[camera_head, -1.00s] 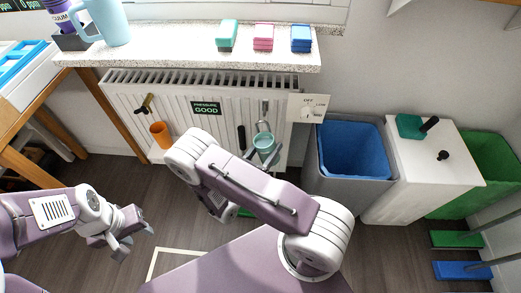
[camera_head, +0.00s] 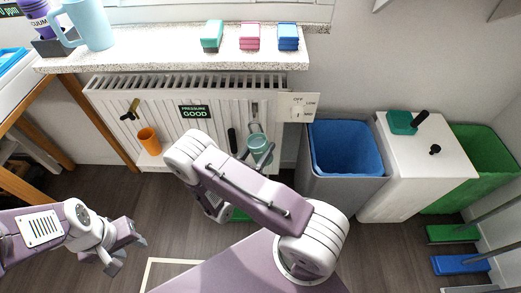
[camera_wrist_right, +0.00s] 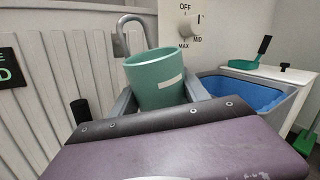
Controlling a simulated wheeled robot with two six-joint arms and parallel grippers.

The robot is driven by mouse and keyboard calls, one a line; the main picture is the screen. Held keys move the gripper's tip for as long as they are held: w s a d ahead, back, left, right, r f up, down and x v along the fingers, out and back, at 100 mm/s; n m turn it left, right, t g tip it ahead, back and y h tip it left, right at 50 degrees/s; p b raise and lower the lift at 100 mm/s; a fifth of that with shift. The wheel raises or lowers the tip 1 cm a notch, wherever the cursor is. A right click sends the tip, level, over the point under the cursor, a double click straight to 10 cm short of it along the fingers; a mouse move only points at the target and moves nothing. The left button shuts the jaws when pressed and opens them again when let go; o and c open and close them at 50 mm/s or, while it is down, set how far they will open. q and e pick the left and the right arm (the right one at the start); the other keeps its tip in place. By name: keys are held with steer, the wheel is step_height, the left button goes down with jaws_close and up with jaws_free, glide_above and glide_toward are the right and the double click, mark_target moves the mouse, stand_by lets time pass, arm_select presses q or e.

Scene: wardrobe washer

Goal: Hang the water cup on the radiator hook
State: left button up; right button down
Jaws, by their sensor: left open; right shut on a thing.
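A teal cup (camera_head: 257,143) is held in my right gripper (camera_head: 262,157) in front of the radiator's right end. In the right wrist view the same teal cup (camera_wrist_right: 156,80) stands roughly upright between the two fingers of my right gripper (camera_wrist_right: 160,100). A grey metal hook (camera_wrist_right: 127,34) on the radiator (camera_wrist_right: 60,65) rises behind the cup's upper left rim. Whether the cup touches the hook I cannot tell. The head view shows the hook (camera_head: 254,110) just above the cup. My left gripper (camera_head: 122,245) is open and empty over the floor at the lower left.
An orange cup (camera_head: 149,141) is at the radiator's lower left, below a brass valve handle (camera_head: 131,110). A dial panel (camera_head: 298,106) sits right of the hook. A grey bin with a blue liner (camera_head: 346,148) stands right of the radiator. A speckled sill (camera_head: 180,51) overhangs it.

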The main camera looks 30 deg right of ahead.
mark_target(258, 143)
steer(key=shift+w+d+f, duration=0.1)
steer(key=shift+w+d, duration=0.2)
steer(key=shift+w, duration=0.2)
steer(key=shift+w+d, duration=0.3)
steer(key=shift+w, duration=0.2)
steer(key=shift+w+d, duration=0.1)
steer(key=shift+w+d, duration=0.25)
steer(key=shift+w, duration=0.15)
steer(key=shift+w+d, duration=0.1)
steer(key=shift+w, duration=0.1)
stand_by(0.5)
steer(key=shift+w+d, duration=0.2)
steer(key=shift+w, duration=0.15)
steer(key=shift+w+d, duration=0.25)
steer(key=shift+w, duration=0.1)
